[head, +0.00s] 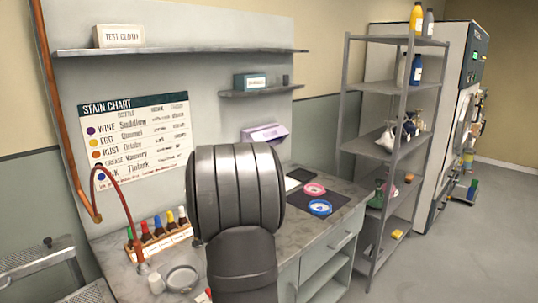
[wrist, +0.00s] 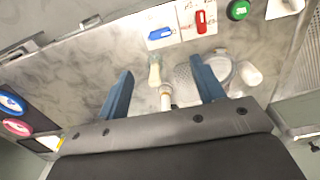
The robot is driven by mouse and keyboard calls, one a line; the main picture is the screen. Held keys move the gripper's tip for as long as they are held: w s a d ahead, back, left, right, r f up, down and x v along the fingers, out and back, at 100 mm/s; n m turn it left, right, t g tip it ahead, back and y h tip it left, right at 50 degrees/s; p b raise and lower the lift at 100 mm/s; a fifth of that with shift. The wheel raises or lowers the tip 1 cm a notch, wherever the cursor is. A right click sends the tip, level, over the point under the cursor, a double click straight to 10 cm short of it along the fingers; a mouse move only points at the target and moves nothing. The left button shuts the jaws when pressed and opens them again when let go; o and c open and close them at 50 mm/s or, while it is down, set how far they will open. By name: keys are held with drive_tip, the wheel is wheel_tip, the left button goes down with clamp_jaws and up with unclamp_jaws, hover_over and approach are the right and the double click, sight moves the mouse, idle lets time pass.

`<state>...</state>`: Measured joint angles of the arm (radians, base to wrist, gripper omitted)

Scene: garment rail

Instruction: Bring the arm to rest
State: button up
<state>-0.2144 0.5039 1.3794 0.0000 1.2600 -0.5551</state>
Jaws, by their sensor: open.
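My arm (head: 236,195) stands large and dark grey in the middle of the head view, in front of the counter. Its end is hidden there. In the wrist view my gripper (wrist: 162,82) shows two blue fingers spread wide apart. Nothing is held between them. Below the fingers I see the grey marble counter (wrist: 70,65). A pale small brush-like item (wrist: 154,70) and a whitish nozzle-like item (wrist: 166,98) show in the gap between the fingers; whether they are near the fingers in depth, I cannot tell.
A round metal dish (head: 180,279) and a small white cup (head: 155,284) stand at the counter's front left. Behind them is a rack of coloured bottles (head: 158,238). Pink (head: 314,189) and blue rings (head: 320,207) lie on a dark mat.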

wheel_tip(320, 180, down, 14)
drive_tip(key=shift+r, duration=0.1)
drive_tip(key=shift+r+n, duration=0.15)
drive_tip(key=shift+n, duration=0.65)
drive_tip(key=n, duration=0.7)
wheel_tip(320, 180, up, 8)
drive_tip(key=shift+f, duration=0.15)
